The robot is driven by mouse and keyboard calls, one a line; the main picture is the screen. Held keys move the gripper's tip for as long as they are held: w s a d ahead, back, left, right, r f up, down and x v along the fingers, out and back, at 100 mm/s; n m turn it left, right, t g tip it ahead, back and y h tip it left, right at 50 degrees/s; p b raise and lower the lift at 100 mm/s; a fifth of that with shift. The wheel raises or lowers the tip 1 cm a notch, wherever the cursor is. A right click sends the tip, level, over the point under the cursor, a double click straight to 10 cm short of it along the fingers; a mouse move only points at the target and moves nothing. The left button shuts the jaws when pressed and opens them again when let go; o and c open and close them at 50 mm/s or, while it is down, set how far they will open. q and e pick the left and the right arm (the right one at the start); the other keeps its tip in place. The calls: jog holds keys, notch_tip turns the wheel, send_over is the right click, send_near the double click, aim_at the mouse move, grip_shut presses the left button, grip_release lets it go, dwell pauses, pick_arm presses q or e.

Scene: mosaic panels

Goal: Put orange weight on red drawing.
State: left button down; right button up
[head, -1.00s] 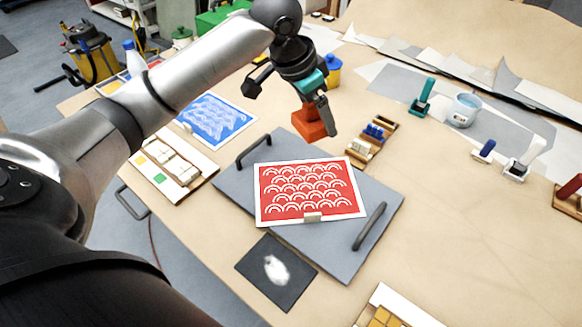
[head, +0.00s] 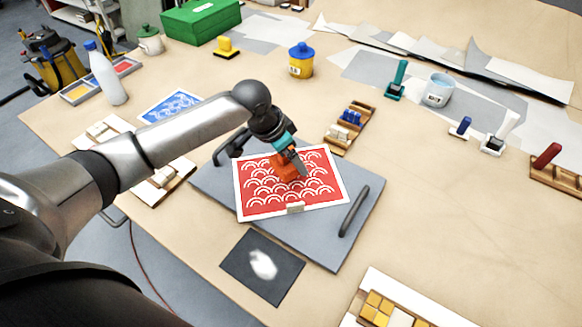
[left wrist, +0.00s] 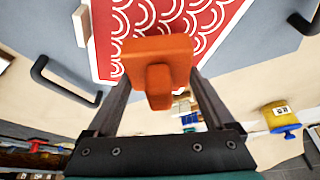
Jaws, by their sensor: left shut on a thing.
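The red drawing (head: 257,201), a white-bordered sheet with white scallop arcs, lies on a grey board. It also shows in the left wrist view (left wrist: 228,17). My left gripper (head: 294,163) is shut on the orange weight (head: 280,166), over the upper middle of the drawing. In the left wrist view the weight (left wrist: 158,60) sits between the two fingers, gripped by its knob, with its wide base toward the drawing. I cannot tell whether the base touches the sheet. My right gripper is not in view.
The grey board (head: 330,243) has a dark handle on each side. A small pale block (head: 295,207) sits on the drawing's near edge. A blue drawing (head: 172,105), a white bottle (head: 106,75) and a wooden rack (head: 350,127) stand around.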

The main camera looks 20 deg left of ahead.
aim_at(291, 168)
pick_arm(q)
jog(key=shift+f+b, duration=0.3)
jog(key=shift+f, duration=1.55)
jog(key=shift+f, duration=0.2)
grip_release()
jog(key=p+v, duration=0.2)
jog(key=v, duration=1)
jog(key=shift+r, duration=0.15)
